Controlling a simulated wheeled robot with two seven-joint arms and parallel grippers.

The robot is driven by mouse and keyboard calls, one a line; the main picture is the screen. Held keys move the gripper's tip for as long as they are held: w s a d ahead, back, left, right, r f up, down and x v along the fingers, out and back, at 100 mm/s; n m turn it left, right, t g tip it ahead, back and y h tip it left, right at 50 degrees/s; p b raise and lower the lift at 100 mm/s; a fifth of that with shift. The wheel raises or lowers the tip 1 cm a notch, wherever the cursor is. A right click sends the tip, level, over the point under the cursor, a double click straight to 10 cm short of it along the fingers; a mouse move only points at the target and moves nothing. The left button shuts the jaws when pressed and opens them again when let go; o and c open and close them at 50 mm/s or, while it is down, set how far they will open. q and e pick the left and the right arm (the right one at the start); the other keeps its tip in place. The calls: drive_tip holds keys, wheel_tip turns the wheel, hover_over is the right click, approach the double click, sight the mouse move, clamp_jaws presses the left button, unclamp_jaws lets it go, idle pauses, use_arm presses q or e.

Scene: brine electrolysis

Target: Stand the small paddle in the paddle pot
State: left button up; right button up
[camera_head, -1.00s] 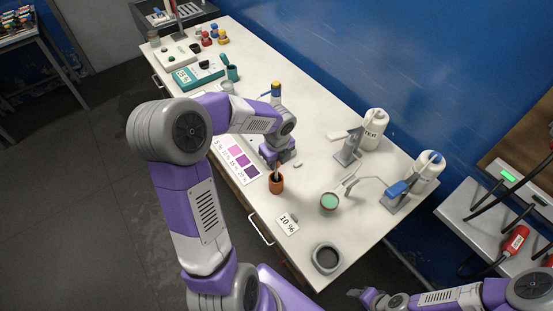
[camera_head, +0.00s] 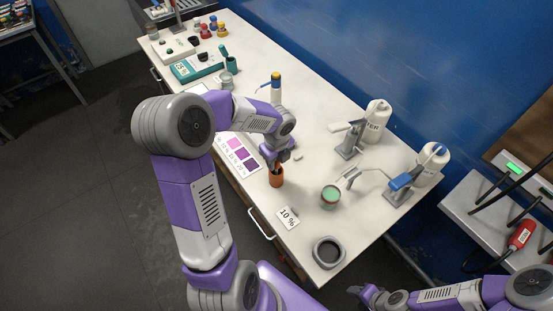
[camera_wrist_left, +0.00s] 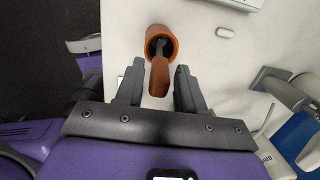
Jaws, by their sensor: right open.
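The paddle pot (camera_head: 276,178) is a small terracotta cup standing on the white bench; it also shows in the left wrist view (camera_wrist_left: 153,40). The small paddle (camera_wrist_left: 159,76) has a brown handle and stands with its lower end inside the pot, leaning toward my gripper; its lower part is hidden. My left gripper (camera_head: 271,160) is just above the pot. In the left wrist view its fingers (camera_wrist_left: 158,78) are apart on either side of the handle, with gaps on both sides. My right gripper (camera_head: 360,294) is open and empty, low at the picture's bottom, off the bench.
A purple colour chart (camera_head: 238,152) lies left of the pot. A 10 % card (camera_head: 288,217), a grey dish (camera_head: 328,252) and a green-filled cup (camera_head: 330,196) are nearer the front. Bottles (camera_head: 375,120) and clamp stands (camera_head: 350,140) are to the right.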

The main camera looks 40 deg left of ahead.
use_arm(q)
drive_tip(key=shift+o, duration=1.3)
drive_tip(key=r, duration=0.2)
drive_tip(key=r+p, duration=0.1)
drive_tip(key=r, duration=0.4)
drive_tip(key=shift+s+d+r, duration=0.25)
drive_tip(key=shift+s+d, duration=0.05)
drive_tip(key=shift+d, duration=0.05)
drive_tip(key=shift+p, duration=0.3)
